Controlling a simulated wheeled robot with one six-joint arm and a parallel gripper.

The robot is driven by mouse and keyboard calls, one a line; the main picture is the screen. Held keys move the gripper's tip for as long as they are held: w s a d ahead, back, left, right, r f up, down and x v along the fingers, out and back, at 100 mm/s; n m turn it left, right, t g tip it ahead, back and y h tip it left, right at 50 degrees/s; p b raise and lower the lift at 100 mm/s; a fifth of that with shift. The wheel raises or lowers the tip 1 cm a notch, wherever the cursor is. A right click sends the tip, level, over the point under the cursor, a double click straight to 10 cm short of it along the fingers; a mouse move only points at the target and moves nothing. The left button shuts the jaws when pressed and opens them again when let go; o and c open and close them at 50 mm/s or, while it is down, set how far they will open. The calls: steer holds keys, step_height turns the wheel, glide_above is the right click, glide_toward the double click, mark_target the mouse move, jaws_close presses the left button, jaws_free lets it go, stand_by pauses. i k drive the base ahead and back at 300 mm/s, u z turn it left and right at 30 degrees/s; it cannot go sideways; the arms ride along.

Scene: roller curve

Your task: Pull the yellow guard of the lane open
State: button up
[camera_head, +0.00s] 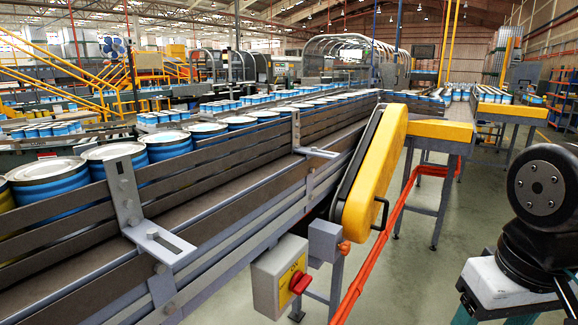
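The yellow guard (376,172) is a long rounded cover standing at a slant along the near side of the lane, right of the picture's middle. A dark belt edge runs along its left side. A small black handle (381,213) sticks out from its lower right side. The lane (225,195) has grey side rails and a bare bed beside the guard. Whether the guard is latched cannot be told. My gripper is not in view; only a dark round joint of my arm (540,190) shows at the right edge, apart from the guard.
A switch box with a red knob (299,283) and an orange-red pipe (368,260) stand below the guard. Metal brackets (130,200) stick up from the rail. Blue cans (168,145) line the far lane. Open floor (430,270) lies between guard and arm.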

mark_target(363, 204)
steer(key=k, duration=0.65)
steer(key=z, duration=0.7)
steer(key=i, duration=1.5)
steer(key=u, duration=0.7)
